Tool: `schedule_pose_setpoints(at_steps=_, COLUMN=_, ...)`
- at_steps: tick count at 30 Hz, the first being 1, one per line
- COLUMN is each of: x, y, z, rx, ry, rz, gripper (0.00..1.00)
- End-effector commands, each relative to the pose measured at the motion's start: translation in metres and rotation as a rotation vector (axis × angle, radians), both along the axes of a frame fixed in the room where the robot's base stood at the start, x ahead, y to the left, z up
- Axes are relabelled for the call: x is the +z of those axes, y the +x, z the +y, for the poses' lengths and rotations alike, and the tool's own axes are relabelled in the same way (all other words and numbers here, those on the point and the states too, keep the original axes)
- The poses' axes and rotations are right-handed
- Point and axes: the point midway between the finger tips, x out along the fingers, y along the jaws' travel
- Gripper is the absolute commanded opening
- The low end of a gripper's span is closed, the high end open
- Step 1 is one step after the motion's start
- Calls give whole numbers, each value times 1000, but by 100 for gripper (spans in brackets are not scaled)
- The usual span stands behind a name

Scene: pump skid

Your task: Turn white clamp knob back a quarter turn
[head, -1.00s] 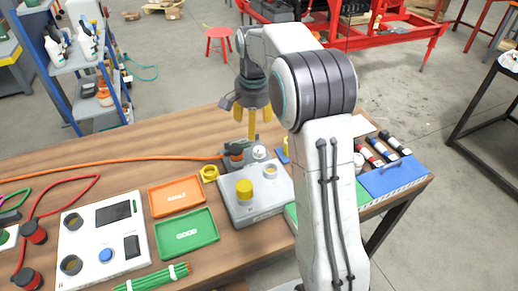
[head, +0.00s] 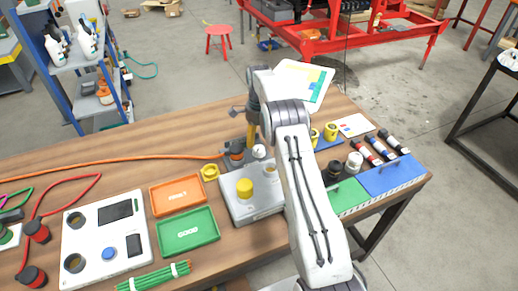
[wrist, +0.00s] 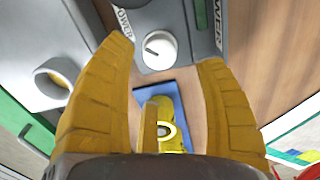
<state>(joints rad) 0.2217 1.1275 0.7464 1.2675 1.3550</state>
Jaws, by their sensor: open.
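The white clamp knob (wrist: 158,49) is a round dial with a dark line on its face. It sits on a grey housing (wrist: 165,15) in the wrist view, and shows small at the back of the grey box in the head view (head: 259,151). My gripper (wrist: 166,57) is open, with its yellow fingers spread to either side of the knob in the picture. I see no contact with the knob. In the head view my gripper (head: 252,133) is above the back of the box, partly hidden by my arm.
Yellow cups (head: 330,131) stand on a blue mat to the right. Orange (head: 177,194) and green (head: 187,231) trays lie left of the box.

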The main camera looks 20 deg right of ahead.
Motion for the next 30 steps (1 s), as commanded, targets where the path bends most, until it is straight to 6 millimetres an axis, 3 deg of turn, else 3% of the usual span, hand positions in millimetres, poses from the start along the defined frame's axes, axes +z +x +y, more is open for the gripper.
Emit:
schedule_pose_setpoints(at_steps=13, x=-51, y=-1, z=0, rx=2, ry=0, rz=2, gripper=65)
schedule_pose_setpoints(at_steps=28, x=-60, y=0, z=0, rx=2, ry=0, rz=0, gripper=66)
schedule_pose_setpoints(at_steps=30, x=-60, y=0, z=0, rx=2, ry=0, rz=0, gripper=60)
